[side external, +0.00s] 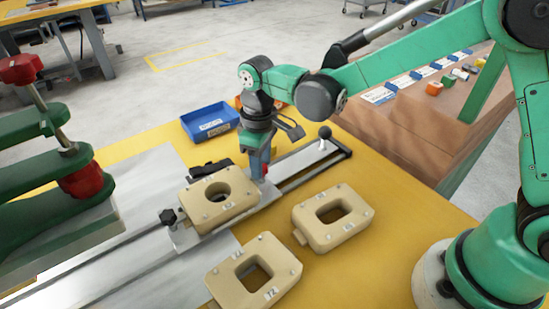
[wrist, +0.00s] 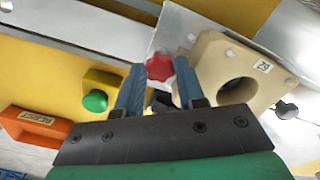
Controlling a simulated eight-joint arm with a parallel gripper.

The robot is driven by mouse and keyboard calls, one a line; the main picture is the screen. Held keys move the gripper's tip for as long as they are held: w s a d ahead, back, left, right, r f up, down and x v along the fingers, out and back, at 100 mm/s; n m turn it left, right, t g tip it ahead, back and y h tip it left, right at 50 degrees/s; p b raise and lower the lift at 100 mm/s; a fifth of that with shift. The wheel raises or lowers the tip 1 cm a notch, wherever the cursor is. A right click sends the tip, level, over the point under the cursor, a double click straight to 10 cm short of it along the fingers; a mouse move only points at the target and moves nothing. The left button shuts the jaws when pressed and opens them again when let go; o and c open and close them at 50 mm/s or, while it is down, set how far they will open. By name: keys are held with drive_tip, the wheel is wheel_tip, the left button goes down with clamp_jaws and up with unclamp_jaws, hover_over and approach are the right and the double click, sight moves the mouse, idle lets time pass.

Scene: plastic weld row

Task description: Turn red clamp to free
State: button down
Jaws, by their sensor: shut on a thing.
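The red clamp is a small star-shaped knob (wrist: 159,67) in the wrist view, beside a beige block (wrist: 226,72) with a round hole. My gripper (wrist: 158,72) has its blue-grey fingers on either side of the knob and is shut on it. In the side view my gripper (side external: 262,168) points down next to the beige block (side external: 219,200), which sits on a metal plate on the rail. Only a bit of red shows there between the fingers. The knob's exact turn angle cannot be read.
Two more beige blocks (side external: 333,216) (side external: 253,270) lie at the front. A blue bin (side external: 210,123) stands behind, and a black-knobbed lever (side external: 324,135) at the rail's right end. A green press (side external: 50,190) is at left. The wrist view shows a green button (wrist: 95,101) and an orange bin (wrist: 38,125).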

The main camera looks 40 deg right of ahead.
drive_tip(key=m, duration=1.2)
drive_tip(key=shift+m, duration=0.4)
idle(0.3)
drive_tip(key=c, duration=0.5)
unclamp_jaws()
drive_tip(key=shift+c, duration=0.2)
drive_tip(key=shift+r, duration=0.15)
drive_tip(key=shift+r, duration=3.9)
